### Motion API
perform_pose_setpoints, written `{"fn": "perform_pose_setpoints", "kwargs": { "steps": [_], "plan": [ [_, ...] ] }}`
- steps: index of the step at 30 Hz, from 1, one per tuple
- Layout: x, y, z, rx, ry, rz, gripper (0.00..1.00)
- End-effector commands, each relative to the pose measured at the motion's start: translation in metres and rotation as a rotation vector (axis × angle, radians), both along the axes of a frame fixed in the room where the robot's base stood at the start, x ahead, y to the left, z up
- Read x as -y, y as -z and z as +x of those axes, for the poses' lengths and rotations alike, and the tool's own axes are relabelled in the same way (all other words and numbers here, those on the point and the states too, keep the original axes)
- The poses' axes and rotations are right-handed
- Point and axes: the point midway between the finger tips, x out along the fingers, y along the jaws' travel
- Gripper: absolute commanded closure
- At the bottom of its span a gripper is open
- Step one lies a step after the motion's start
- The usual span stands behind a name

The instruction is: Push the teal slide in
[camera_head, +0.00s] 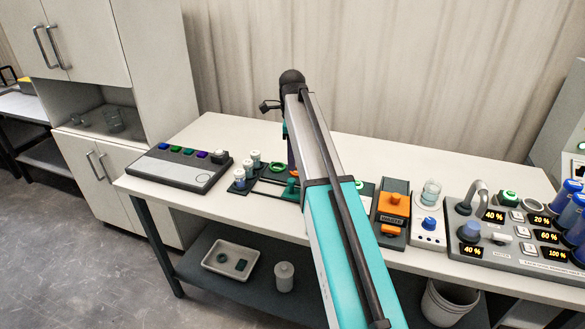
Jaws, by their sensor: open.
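A dark teal-green piece (290,190), which looks like the slide, sits on the table just left of my teal and white arm. The arm crosses in front of its right side, so how far in it stands cannot be told. My arm reaches up and away over the table, then bends down behind itself at a dark joint. My gripper's fingers do not show; the arm hides that area.
Right of my arm are an orange device (393,207), a blue-knobbed unit (429,226) and a console with percent displays (520,235). The table's front-left strip is clear.

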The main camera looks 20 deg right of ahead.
Motion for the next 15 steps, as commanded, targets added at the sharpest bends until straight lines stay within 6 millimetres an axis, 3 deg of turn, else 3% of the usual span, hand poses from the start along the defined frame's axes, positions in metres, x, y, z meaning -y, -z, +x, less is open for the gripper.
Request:
{"fn": "perform_pose_setpoints", "kwargs": {
  "steps": [9,15],
  "plan": [
    [0.0,-0.041,0.001,0.001,0.0,-0.001,0.59],
    [0.0,-0.053,0.0,0.0,0.0,-0.001,0.59]
  ]
}}
